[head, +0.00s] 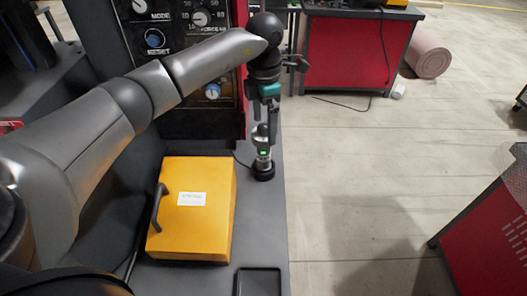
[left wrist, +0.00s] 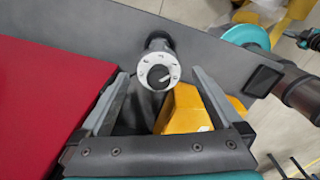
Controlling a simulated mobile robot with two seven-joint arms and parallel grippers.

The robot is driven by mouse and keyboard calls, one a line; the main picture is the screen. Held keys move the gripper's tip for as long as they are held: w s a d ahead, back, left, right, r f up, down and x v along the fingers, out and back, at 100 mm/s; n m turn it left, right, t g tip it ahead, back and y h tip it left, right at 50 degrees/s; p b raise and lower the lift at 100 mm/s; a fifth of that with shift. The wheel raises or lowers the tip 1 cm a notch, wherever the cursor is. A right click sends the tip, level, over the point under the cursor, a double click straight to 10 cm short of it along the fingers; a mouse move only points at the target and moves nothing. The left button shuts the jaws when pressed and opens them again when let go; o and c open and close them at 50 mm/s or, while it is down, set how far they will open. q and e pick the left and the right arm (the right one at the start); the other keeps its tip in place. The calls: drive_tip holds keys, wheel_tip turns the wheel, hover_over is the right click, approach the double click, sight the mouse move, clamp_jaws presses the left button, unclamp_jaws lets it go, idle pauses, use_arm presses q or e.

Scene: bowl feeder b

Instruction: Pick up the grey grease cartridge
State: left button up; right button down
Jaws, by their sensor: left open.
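An upright grey round-topped thing (head: 263,152) with a small green light and a dark round base stands on the dark bench top; it may be the grease cartridge, but no label is readable. In the left wrist view its pale ringed top (left wrist: 158,71) shows between and just beyond the fingertips. My left gripper (head: 265,125) points down above it, partly hidden by its own wrist. In the left wrist view its jaws (left wrist: 160,76) are apart, with a gap on both sides of the top. I cannot tell the exact height between them.
A yellow case (head: 192,225) with a handle and white label lies left of the upright thing. A shallow black tray (head: 259,281) is at the bench's front. A control panel (head: 190,60) rises behind. The bench's right edge is close; open floor lies beyond.

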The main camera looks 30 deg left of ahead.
sight(264, 136)
use_arm(q)
wheel_tip(264, 136, down, 5)
drive_tip(key=shift+a+r, duration=0.1)
drive_tip(key=shift+r, duration=0.1)
clamp_jaws()
idle(0.7)
drive_tip(key=shift+r, duration=0.1)
